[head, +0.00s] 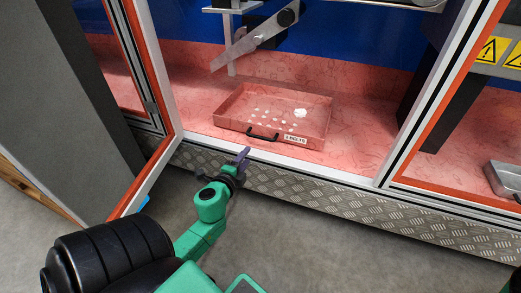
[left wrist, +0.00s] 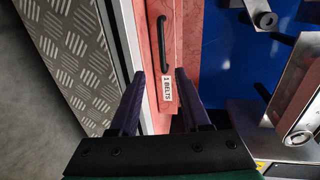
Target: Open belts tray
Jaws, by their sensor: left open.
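The belts tray (head: 273,92) is a shallow pink box on the pink floor inside the cabinet. Several small white pieces lie in it. On its front are a black bar handle (head: 262,134) and a white label (head: 296,139) reading BELTS. My left gripper (head: 243,156) has dark purple fingers and is outside the cabinet sill, a little in front of the handle. In the left wrist view the gripper (left wrist: 160,75) is open and empty, with the handle (left wrist: 162,43) ahead between the fingertips, apart from them. My right gripper does not show.
A framed door (head: 152,95) stands open at the left. A metal tread-plate sill (head: 300,188) runs below the opening. A grey jib arm (head: 245,45) hangs above the tray. A metal tray (head: 505,177) sits at the far right. Bare pink floor lies right of the belts tray.

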